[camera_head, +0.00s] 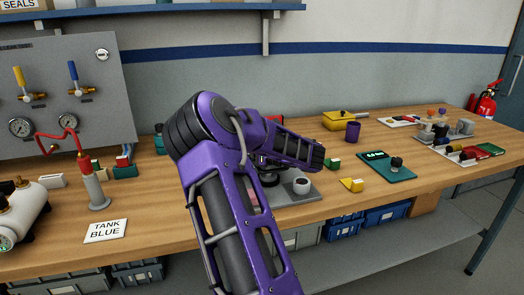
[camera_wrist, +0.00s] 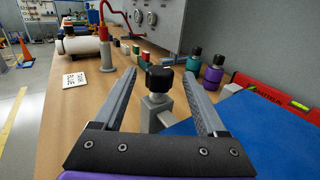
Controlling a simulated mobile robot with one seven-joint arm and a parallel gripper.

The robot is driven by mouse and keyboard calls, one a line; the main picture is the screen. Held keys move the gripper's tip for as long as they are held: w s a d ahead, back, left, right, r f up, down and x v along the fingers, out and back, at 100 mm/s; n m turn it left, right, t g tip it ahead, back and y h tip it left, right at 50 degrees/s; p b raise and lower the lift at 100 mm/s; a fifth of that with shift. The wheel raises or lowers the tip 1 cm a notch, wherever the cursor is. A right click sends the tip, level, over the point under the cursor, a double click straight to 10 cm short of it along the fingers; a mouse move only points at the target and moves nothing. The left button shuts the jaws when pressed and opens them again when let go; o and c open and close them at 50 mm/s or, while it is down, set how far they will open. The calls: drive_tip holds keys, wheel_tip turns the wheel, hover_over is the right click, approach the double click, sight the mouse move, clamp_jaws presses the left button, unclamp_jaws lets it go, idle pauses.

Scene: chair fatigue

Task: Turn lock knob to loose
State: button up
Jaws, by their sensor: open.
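A black lock knob (camera_wrist: 160,78) stands upright on a small grey post (camera_wrist: 156,110) in the wrist view. My gripper (camera_wrist: 161,76) is open, with one finger on each side of the knob. Gaps show between the knob and both fingers in the picture; how far along the fingers it sits is hard to tell. In the head view my purple arm hides the gripper and most of the grey fixture (camera_head: 301,196) behind it.
A gauge panel (camera_head: 80,95), a red-topped post (camera_head: 93,185) and a "TANK BLUE" card (camera_head: 106,231) are left of my arm. A blue mat (camera_wrist: 240,130) lies right in the wrist view.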

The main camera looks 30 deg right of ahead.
drive_tip(key=v, duration=1.2)
